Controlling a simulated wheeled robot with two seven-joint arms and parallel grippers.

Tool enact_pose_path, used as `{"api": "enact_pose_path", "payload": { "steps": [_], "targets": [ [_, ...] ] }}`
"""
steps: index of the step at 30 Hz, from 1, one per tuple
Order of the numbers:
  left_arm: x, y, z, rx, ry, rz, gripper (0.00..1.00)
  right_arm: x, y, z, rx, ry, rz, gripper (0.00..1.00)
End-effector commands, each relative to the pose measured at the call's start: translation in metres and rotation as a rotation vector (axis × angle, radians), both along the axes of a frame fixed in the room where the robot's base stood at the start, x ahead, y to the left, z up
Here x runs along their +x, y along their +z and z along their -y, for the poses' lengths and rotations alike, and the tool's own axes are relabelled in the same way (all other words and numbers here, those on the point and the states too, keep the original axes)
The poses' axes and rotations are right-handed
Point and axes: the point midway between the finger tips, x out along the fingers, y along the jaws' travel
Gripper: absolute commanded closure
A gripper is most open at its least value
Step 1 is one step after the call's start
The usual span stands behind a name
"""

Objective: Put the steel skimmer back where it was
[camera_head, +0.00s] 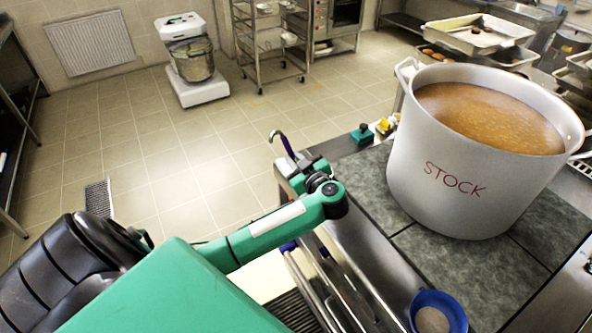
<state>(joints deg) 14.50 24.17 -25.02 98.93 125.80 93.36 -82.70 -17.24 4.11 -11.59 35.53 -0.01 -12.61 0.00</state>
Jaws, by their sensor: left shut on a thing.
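My left gripper (303,166) is at the left edge of the steel counter, its arm coming in from the lower left. It is shut on a thin handle with a purple grip and a hooked metal end (281,141), which looks like the steel skimmer's handle. The rest of the skimmer is hidden behind the gripper and arm, so I cannot tell whether it touches anything. A large stockpot (440,172) marked STOCK, full of brown liquid, stands on the cooktop to the right of the gripper, apart from it. My right gripper is out of view.
A blue bowl (421,301) with pale contents stands at the counter's front. Small green and yellow items (362,134) lie near the pot's left side. A rail (318,290) runs along the counter edge. A mixer (192,62) and a rack (268,40) stand beyond open tiled floor.

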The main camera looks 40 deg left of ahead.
Motion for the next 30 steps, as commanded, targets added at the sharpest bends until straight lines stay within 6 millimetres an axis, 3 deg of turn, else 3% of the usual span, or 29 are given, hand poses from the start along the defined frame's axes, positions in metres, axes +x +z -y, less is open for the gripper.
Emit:
{"api": "enact_pose_path", "payload": {
  "steps": [12, 23, 24, 26, 30],
  "targets": [
    [0.0, -0.046, 0.0, 0.001, 0.0, 0.0, 1.0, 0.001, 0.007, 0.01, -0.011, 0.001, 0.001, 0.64],
    [0.0, -0.05, 0.0, 0.0, -0.001, 0.001, 1.0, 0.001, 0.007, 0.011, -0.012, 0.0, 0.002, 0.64],
    [0.0, -0.049, 0.0, -0.001, -0.001, 0.001, 0.77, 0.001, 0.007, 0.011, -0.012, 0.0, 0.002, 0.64],
    [0.0, -0.049, 0.0, 0.0, -0.001, 0.001, 0.66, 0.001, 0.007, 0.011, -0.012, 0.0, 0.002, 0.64],
    [0.0, -0.049, 0.0, 0.0, -0.001, 0.001, 0.64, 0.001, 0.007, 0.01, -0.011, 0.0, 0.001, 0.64]
  ]
}}
